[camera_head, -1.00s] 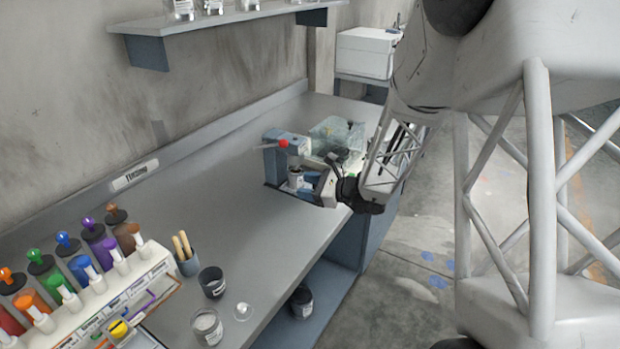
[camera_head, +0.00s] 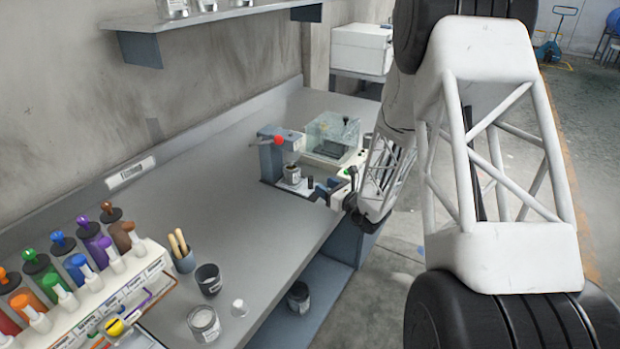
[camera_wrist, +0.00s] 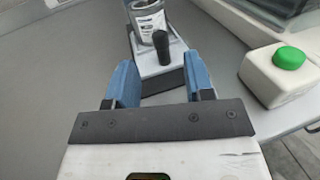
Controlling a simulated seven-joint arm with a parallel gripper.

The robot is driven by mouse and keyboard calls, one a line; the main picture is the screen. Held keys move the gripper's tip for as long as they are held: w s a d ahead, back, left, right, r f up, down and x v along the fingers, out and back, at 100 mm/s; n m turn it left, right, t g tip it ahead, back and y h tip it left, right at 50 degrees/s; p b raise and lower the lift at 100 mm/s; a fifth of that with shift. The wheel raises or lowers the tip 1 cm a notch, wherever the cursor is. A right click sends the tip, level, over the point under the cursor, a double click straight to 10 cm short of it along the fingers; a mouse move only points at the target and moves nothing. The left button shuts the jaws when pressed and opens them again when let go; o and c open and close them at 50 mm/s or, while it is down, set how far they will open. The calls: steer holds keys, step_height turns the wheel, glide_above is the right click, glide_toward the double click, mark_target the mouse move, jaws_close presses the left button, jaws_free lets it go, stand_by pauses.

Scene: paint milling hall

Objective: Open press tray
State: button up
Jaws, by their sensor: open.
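The press (camera_head: 271,160) stands on the bench, with a blue-grey column and a red-knobbed lever. At its base is the press tray, a pale plate (camera_wrist: 153,72) with a can (camera_wrist: 148,20) on it and an upright black handle (camera_wrist: 161,47) at its near end. The can (camera_head: 291,173) and handle (camera_head: 310,183) also show in the head view. My gripper (camera_wrist: 160,82) is open, with its two blue fingers apart. The handle is just ahead of the gap between the fingertips. I cannot tell whether the fingers touch anything.
A pale box with a green button (camera_wrist: 289,57) is close to the right finger. A clear-covered device (camera_head: 332,135) stands behind the press. A rack of coloured bottles (camera_head: 90,285), a brush cup (camera_head: 184,258) and jars (camera_head: 204,323) stand in front. The bench left of the press is clear.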

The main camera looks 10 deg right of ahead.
mark_target(310, 176)
steer(key=shift+w, duration=0.1)
steer(key=shift+x, duration=3.85)
jaws_close()
